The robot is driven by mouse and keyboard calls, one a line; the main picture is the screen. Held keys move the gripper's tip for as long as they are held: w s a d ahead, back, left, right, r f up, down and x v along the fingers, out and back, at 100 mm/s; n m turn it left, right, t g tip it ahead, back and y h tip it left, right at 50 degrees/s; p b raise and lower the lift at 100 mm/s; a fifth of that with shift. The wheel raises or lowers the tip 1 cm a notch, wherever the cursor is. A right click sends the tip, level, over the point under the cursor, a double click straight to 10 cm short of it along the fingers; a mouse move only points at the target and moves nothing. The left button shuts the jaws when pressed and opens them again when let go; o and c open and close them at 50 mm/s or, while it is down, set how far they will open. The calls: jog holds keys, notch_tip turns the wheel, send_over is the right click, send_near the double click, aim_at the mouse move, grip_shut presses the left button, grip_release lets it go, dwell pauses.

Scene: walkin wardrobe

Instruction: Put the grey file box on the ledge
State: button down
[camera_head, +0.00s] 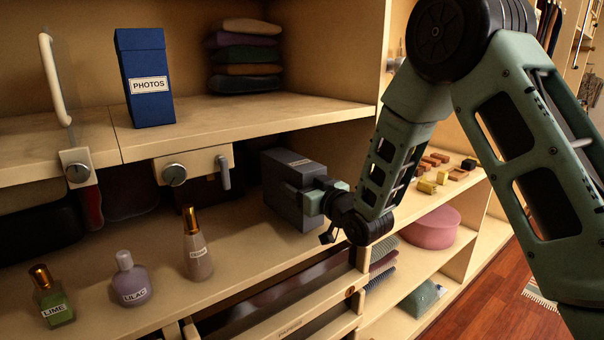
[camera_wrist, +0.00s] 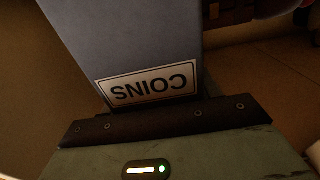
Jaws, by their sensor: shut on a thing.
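The grey file box (camera_head: 290,180) is at the right end of the middle shelf in the head view, beneath the upper shelf. My gripper (camera_head: 318,200) is shut on it from the right, and the fingers are partly hidden. In the wrist view the grey box (camera_wrist: 130,45) fills the upper middle, with a label reading COINS upside down, close against my gripper (camera_wrist: 165,122). I cannot tell whether the box touches the shelf. The ledge (camera_head: 240,115) may be the upper shelf board, but no label marks it.
A blue PHOTOS box (camera_head: 146,80) and a folded stack (camera_head: 245,58) stand on the upper shelf, with bare board between and in front. Perfume bottles LIME (camera_head: 52,300), LILAC (camera_head: 131,280) and another (camera_head: 197,250) stand on the middle shelf. A knobbed bracket (camera_head: 190,168) hangs below the upper shelf.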

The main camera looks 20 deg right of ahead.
jog(key=shift+f, duration=0.75)
jog(key=shift+f, duration=0.1)
jog(key=shift+c, duration=1.8)
grip_release()
jog(key=shift+f, duration=0.2)
jog(key=shift+r, duration=0.15)
jog(key=p+v, duration=0.6)
jog(key=v, duration=0.6)
jog(key=shift+p, duration=0.3)
jog(key=shift+r, duration=0.1)
